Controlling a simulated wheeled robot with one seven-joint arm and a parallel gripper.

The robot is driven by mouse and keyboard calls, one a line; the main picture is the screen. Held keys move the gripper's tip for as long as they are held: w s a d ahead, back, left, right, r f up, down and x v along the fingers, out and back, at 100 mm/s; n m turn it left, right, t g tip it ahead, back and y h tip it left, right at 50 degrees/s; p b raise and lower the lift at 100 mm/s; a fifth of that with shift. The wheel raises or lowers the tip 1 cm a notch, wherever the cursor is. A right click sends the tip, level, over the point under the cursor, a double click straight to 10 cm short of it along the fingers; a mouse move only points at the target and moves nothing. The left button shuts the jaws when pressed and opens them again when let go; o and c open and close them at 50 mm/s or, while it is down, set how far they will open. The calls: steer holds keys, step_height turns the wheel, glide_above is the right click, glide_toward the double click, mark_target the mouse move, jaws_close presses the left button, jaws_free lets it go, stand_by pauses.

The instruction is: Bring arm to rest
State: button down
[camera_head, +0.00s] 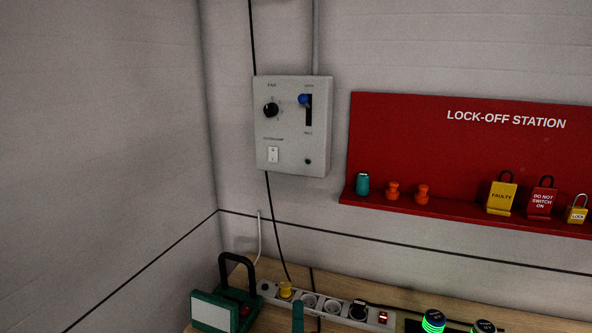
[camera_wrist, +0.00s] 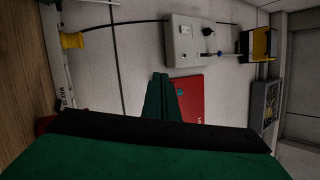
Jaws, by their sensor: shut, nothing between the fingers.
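The tip of my gripper (camera_head: 297,316) shows as a narrow teal-green shape at the bottom of the head view, in front of the socket strip. In the wrist view my gripper (camera_wrist: 160,78) shows as green fingers close together at mid-picture, with nothing held between them. The fingers overlap the red board (camera_wrist: 191,96) in that view, apart from it as far as I can tell. The rest of my arm is out of the head view.
A socket strip (camera_head: 327,306) and a green lamp-like unit (camera_head: 211,311) with a black handle stand on the wooden bench. A grey control box (camera_head: 291,145) hangs on the wall. The red lock-off station (camera_head: 397,135) holds padlocks and small items. Green-lit buttons (camera_head: 433,320) stand lower right.

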steer(key=s+d+f+n+g, duration=0.2)
steer(key=s+f+n+g, duration=0.2)
steer(key=s+f+n, duration=1.05)
steer(key=s+a+f+n+g, duration=0.1)
steer(key=s+f+n+g, duration=0.1)
steer(key=s, duration=1.1)
steer(key=s+a+f+n+g, duration=0.1)
steer(key=s+f+n+g, duration=0.1)
steer(key=s, duration=1.2)
steer(key=shift+a+f+g, duration=0.3)
steer(key=shift+f, duration=0.5)
steer(key=c, duration=2.4)
jaws_free()
steer(key=shift+n, duration=0.25)
steer(key=shift+c, duration=0.2)
